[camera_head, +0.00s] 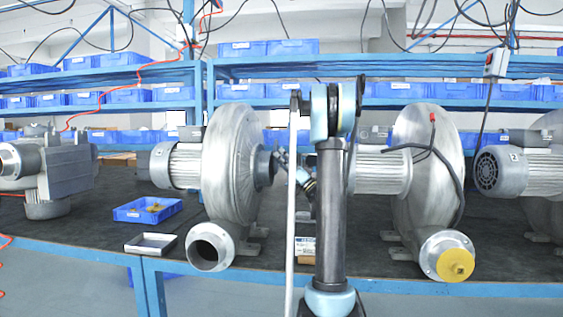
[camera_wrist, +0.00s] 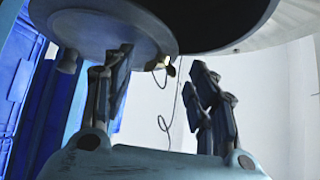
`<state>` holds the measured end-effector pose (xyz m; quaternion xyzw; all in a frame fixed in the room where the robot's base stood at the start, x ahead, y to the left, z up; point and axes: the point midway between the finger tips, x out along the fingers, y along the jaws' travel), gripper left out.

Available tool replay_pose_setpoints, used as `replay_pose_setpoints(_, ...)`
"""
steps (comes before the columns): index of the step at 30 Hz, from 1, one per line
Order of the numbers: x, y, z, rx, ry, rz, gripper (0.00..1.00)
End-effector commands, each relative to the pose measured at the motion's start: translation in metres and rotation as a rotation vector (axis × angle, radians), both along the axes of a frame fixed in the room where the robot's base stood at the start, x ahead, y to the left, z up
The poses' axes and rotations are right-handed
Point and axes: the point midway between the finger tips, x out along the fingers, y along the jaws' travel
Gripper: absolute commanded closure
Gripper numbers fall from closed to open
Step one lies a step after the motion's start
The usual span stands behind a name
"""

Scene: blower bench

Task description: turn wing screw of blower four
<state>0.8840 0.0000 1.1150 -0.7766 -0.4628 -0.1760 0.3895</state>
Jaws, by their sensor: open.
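In the head view, a silver blower (camera_head: 232,165) stands on the bench, its dark round side collar (camera_head: 266,169) facing my gripper (camera_head: 283,163). Which blower is number four cannot be read. In the wrist view, my gripper (camera_wrist: 163,84) is open, one finger on each side of a small metal piece (camera_wrist: 163,68), likely a wing screw, at the lower edge of a round grey housing (camera_wrist: 110,25). The fingers appear apart from the piece. Another small knob (camera_wrist: 68,61) sits further left on the housing's edge. In the head view, my arm hides part of the bench and the neighbouring motor.
A second blower (camera_head: 410,165) with a yellow cap (camera_head: 455,265) stands right of my arm. A blue tray (camera_head: 148,210) and a small metal tray (camera_head: 150,244) lie on the bench at left. Blue shelves (camera_head: 390,68) run behind. A thin cable (camera_wrist: 165,125) hangs behind my fingers.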

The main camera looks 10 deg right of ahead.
Motion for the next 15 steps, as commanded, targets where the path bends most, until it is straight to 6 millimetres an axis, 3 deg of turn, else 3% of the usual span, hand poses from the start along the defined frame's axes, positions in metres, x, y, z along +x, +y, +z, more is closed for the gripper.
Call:
replay_pose_setpoints(10,0.0006,-0.0076,0.0017,0.0,0.0,-0.011,0.5)
replay_pose_setpoints(15,0.0006,-0.0092,0.0017,0.0,0.001,-0.013,0.88)
